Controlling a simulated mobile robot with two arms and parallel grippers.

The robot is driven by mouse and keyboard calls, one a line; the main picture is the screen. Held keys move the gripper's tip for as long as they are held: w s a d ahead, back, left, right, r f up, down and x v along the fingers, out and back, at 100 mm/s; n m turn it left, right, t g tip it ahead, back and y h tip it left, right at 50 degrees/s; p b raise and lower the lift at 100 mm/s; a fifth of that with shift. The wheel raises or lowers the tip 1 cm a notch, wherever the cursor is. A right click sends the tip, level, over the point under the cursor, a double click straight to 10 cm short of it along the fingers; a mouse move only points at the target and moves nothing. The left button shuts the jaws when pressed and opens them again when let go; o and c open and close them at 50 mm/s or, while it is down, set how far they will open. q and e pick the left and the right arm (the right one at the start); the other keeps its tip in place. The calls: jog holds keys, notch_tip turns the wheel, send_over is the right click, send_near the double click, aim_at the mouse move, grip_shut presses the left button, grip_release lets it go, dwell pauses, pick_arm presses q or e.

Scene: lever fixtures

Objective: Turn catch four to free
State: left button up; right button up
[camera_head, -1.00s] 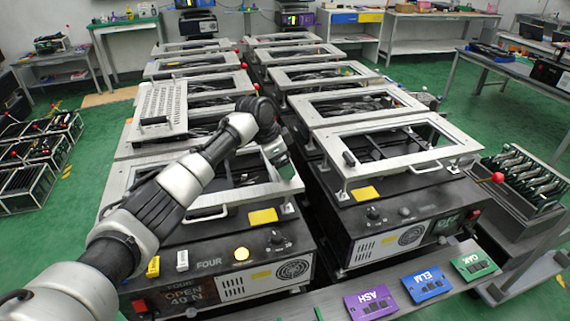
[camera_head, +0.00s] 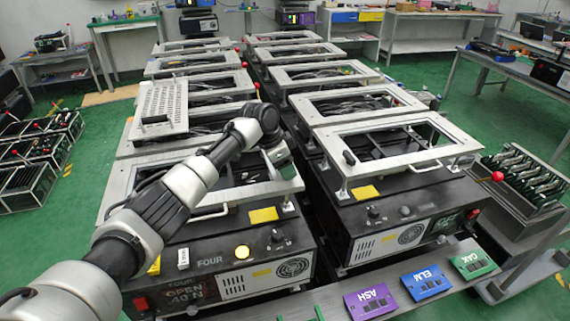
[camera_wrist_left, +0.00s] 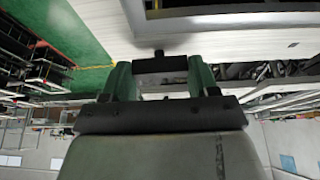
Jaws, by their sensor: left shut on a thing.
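Unit four (camera_head: 210,262) is the near-left black box, with "FOUR" printed on its front and a red display reading "OPEN 40 N". A pale metal frame (camera_head: 160,218) lies on top of it. My left gripper (camera_head: 287,172) is at the right side of this frame, partly hidden by its own wrist. In the left wrist view, its two green fingers (camera_wrist_left: 159,80) are shut on a black catch handle (camera_wrist_left: 160,65) beside the pale frame. The handle is hidden in the head view, so I cannot tell its angle there. My right gripper is not in view.
A similar unit with a frame (camera_head: 400,165) and black handle (camera_head: 349,158) stands close on the right. Coloured plates, including purple ASH (camera_head: 370,301), lie on the front ledge.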

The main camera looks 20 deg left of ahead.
pick_arm(q)
jog(key=shift+r+p, duration=0.15)
jog(key=shift+p, duration=0.4)
jog(key=n+y+p, duration=0.1)
jog(key=n+p, duration=0.2)
jog(key=n+t+p, duration=0.1)
jog(key=n+p, duration=0.1)
jog(key=p, duration=0.2)
jog(key=n+y+p, duration=0.1)
jog(key=n+p, duration=0.2)
jog(key=p, duration=0.1)
jog(key=shift+s+d+r+n+t+y, duration=0.1)
jog(key=shift+s+d+n+t+y, duration=0.1)
jog(key=shift+d+n+t+y, duration=0.15)
jog(key=n+y+p, duration=0.1)
jog(key=n+p, duration=0.1)
jog(key=shift+n, duration=0.35)
jog(key=shift+n+y+p, duration=0.3)
jog(key=shift+n+y, duration=0.05)
jog(key=shift+n, duration=0.55)
jog(key=shift+d+f+n+y, duration=0.1)
jog(key=shift+f+n+y, duration=0.15)
jog(key=shift+n, duration=0.55)
jog(key=shift+w+n+y, duration=0.1)
jog(key=shift+n+y, duration=0.45)
jog(key=shift+n, duration=0.85)
jog(key=o, duration=0.9)
